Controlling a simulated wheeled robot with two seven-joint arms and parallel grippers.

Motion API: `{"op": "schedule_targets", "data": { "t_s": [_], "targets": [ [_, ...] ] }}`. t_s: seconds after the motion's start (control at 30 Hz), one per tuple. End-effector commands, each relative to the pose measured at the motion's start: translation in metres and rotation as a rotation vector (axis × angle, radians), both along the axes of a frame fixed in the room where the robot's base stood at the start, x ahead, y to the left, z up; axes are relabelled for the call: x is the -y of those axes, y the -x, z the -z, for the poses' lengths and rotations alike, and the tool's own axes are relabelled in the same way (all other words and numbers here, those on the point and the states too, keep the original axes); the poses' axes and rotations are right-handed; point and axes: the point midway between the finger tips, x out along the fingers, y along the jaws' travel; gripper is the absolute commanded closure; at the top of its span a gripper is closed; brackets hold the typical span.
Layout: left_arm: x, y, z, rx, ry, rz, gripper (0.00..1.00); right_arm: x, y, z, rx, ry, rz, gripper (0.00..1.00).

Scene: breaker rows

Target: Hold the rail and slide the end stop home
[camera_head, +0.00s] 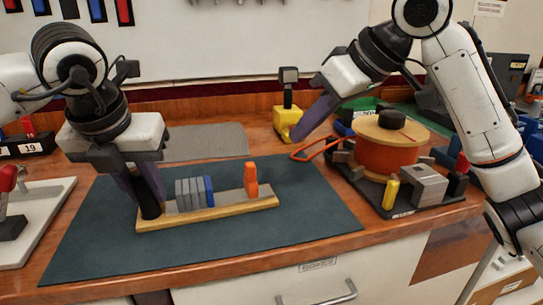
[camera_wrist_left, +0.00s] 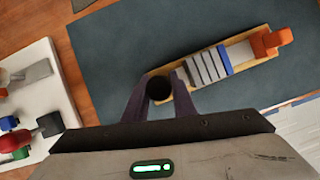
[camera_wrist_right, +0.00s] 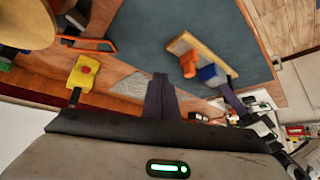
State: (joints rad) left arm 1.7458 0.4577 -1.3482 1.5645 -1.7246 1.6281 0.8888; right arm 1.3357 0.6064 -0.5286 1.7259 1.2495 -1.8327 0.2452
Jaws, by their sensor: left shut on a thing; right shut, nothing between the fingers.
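The rail (camera_head: 228,211), a wooden base with a metal strip, lies on the dark mat. A black post (camera_wrist_left: 159,89) stands at its left end. My left gripper (camera_head: 150,199) is shut on this post, a finger on each side. Several grey breakers (camera_head: 187,194) and one blue breaker (camera_head: 209,190) stand side by side near the middle. The orange end stop (camera_head: 251,179) stands toward the right end, with a gap between it and the blue breaker. It also shows in the right wrist view (camera_wrist_right: 188,66). My right gripper (camera_head: 302,132) is shut and empty, raised beyond the rail to the right.
A yellow tool (camera_head: 287,118) and an orange-framed tool (camera_head: 315,147) lie behind the mat (camera_head: 300,205). A large spool (camera_head: 388,150) stands on a black tray at right. A white board (camera_head: 40,220) is at left. The mat before the rail is clear.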

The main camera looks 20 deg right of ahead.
Motion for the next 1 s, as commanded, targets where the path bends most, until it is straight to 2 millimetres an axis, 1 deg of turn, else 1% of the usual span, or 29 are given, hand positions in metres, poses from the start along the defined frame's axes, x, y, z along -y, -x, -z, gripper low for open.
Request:
{"op": "schedule_targets", "data": {
  "t_s": [0.03,0.2,0.3,0.4,0.47,0.57,0.9,0.93,1.0],
  "targets": [
    [0.0,0.0,-0.002,0.003,0.003,0.0,1.0,0.011,0.003,-0.006,-0.068,-0.06,0.063,1.0],
    [0.0,0.0,-0.002,0.003,0.003,0.0,1.0,0.028,0.017,-0.02,-0.259,-0.227,0.211,1.0],
    [0.0,0.0,-0.002,0.003,0.003,0.0,1.0,0.032,0.021,-0.025,-0.316,-0.277,0.256,1.0],
    [0.0,0.0,-0.002,0.003,0.003,0.0,1.0,0.031,0.022,-0.023,-0.341,-0.296,0.272,1.0],
    [0.0,0.0,-0.002,0.003,0.003,0.0,1.0,0.028,0.02,-0.018,-0.344,-0.299,0.273,1.0],
    [0.0,0.0,-0.002,0.003,0.003,0.0,1.0,0.02,0.015,-0.005,-0.346,-0.296,0.272,1.0],
    [0.0,0.0,-0.002,0.003,0.003,0.0,1.0,-0.015,-0.01,0.053,-0.344,-0.294,0.27,1.0],
    [0.0,0.0,-0.002,0.003,0.003,0.0,1.0,-0.018,-0.012,0.057,-0.342,-0.295,0.27,1.0],
    [0.0,0.0,-0.002,0.003,0.003,0.0,1.0,-0.032,-0.011,0.053,-0.337,-0.295,0.265,1.0]
  ]
}}
